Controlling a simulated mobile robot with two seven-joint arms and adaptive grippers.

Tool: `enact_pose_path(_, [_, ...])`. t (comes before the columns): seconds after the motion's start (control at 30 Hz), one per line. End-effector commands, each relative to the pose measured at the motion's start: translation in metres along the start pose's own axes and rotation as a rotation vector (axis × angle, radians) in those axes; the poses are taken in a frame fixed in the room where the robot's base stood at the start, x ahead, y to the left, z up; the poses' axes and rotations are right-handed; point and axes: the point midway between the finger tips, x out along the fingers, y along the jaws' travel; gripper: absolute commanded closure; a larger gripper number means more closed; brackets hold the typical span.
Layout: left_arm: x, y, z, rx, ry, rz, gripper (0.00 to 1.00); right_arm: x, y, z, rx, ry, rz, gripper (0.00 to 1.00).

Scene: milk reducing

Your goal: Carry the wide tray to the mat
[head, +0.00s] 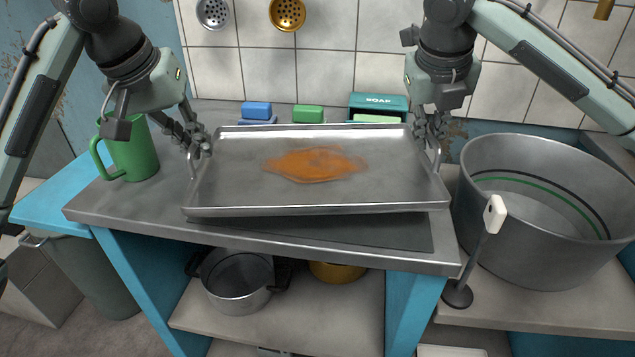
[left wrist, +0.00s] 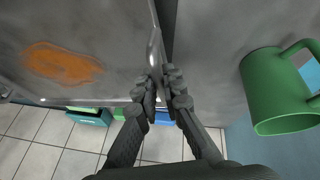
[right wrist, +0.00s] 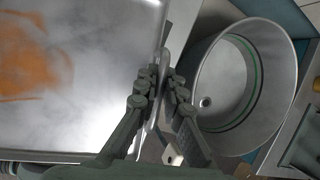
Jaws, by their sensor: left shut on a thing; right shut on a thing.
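The wide tray (head: 225,185) is a shallow metal tray with an orange-brown stain in its middle. It is held above a dark mat (head: 400,236) on the metal counter, and the tray hides most of the mat. My left gripper (head: 195,148) is shut on the tray's left handle, which also shows in the left wrist view (left wrist: 155,55). My right gripper (head: 433,135) is shut on the tray's right handle, also seen in the right wrist view (right wrist: 162,75). The tray looks close to level. I cannot tell whether its underside touches anything.
A green mug (head: 135,155) stands left of the tray. Blue and green blocks (head: 308,113) and a soap box (head: 380,102) stand behind it. A large metal pot (head: 540,235) is close on the right, with a white-topped stand (head: 494,214) before it.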

Motion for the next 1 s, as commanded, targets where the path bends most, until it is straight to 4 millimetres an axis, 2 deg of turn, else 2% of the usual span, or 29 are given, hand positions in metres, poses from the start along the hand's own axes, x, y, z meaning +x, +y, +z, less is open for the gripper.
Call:
enact_pose_path(0.37, [0.004, -0.001, 0.001, 0.0, 0.002, 0.001, 1.0, 0.004, 0.001, -0.001, 0.0, -0.002, 0.0, 1.0])
enact_pose_path(1.0, [0.043, -0.009, 0.018, 0.0, 0.002, 0.001, 1.0, 0.043, 0.009, -0.018, 0.001, -0.002, 0.0, 1.0])
